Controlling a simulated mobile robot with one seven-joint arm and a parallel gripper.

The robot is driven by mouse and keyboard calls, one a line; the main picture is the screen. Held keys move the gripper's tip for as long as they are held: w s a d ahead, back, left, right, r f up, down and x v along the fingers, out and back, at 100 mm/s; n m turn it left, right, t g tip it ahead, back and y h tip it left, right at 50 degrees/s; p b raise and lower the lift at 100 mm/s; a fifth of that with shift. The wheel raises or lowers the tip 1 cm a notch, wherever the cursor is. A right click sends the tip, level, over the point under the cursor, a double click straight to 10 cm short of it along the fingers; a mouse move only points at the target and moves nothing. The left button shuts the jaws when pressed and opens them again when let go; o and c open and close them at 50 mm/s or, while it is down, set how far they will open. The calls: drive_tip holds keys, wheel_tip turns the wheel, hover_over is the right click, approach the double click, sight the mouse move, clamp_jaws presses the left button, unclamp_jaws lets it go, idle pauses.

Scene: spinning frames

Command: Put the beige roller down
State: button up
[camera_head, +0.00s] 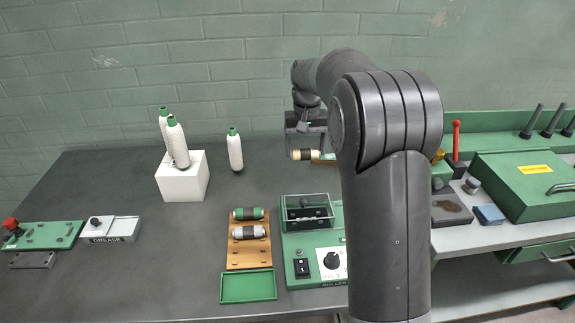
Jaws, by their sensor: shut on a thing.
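My gripper (305,149) is shut on the beige roller (296,155), a short cylinder with a dark middle. It holds the roller roughly level above the back of the bench, behind the green machine (296,247) with the clear cover. My arm hides the roller's right side in part. A wooden rack (264,251) stands left of the machine. A green roller (244,214) and a pale grey roller (242,233), both with dark middles, lie across its far part. Its near part is bare.
A green tray (248,287) lies in front of the rack. White spools stand on a white block (182,184), and another spool (235,152) stands alone. A grease box (110,229) is at left, a green case (525,182) at right. The bench's left middle is clear.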

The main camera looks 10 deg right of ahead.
drive_tip(key=w+d+f, duration=0.3)
drive_tip(key=w+d, duration=0.4)
drive_tip(key=w, duration=0.4)
drive_tip(key=w+a+f, duration=0.1)
drive_tip(key=a+f, duration=0.1)
drive_tip(key=a, duration=0.1)
drive_tip(key=w+a+f, duration=0.2)
drive_tip(key=a, duration=0.2)
drive_tip(key=w+a+f, duration=0.2)
drive_tip(key=a+f, duration=0.1)
drive_tip(key=shift+w+a, duration=0.1)
drive_tip(key=shift+a, duration=0.1)
drive_tip(key=shift+f, duration=1.85)
drive_tip(key=shift+f, duration=0.15)
drive_tip(key=o, duration=1.1)
